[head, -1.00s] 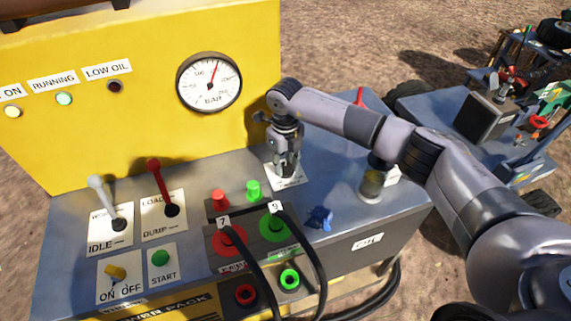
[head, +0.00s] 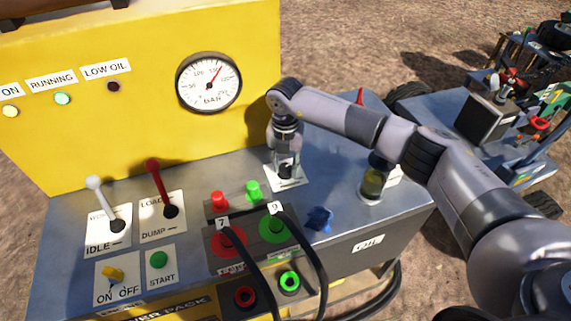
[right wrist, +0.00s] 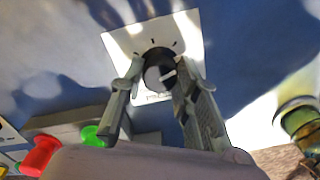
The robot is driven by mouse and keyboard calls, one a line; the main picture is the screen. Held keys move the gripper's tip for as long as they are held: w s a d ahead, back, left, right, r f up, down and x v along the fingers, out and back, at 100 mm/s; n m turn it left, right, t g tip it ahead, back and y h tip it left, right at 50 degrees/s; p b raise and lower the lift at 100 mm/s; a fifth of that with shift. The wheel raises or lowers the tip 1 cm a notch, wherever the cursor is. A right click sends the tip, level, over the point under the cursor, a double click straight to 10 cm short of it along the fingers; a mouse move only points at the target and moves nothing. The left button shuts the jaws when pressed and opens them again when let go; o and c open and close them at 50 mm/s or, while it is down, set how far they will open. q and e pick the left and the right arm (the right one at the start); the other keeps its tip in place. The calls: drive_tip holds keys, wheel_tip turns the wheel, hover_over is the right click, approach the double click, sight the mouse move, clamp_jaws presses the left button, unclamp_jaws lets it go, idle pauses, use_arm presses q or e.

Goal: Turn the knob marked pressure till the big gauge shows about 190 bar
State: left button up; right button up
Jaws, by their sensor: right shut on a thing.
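The big round gauge (head: 208,82) is on the yellow panel in the head view. Its needle points up and to the right; the small numbers are too blurred to read exactly. The black knob (right wrist: 157,76) with a white pointer line sits on a white plate (right wrist: 119,46) in the right wrist view; its lettering is unreadable. My right gripper (right wrist: 157,80) has one finger on each side of the knob and is shut on it. In the head view the right gripper (head: 287,168) points down over the plate and mostly hides the knob. My left gripper is not in view.
Left of the gripper are a white lever (head: 105,200), a red lever (head: 161,186), and red (head: 228,241) and green (head: 272,228) hose couplings with black hoses. A blue piece (head: 319,218) and a glass-sided cup (head: 373,182) stand to the right.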

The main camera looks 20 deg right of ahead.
sight(285, 166)
drive_tip(key=shift+m, duration=0.6)
drive_tip(key=o, duration=1.2)
drive_tip(key=shift+c, duration=0.2)
drive_tip(key=shift+r, duration=0.1)
wheel_tip(285, 166, up, 12)
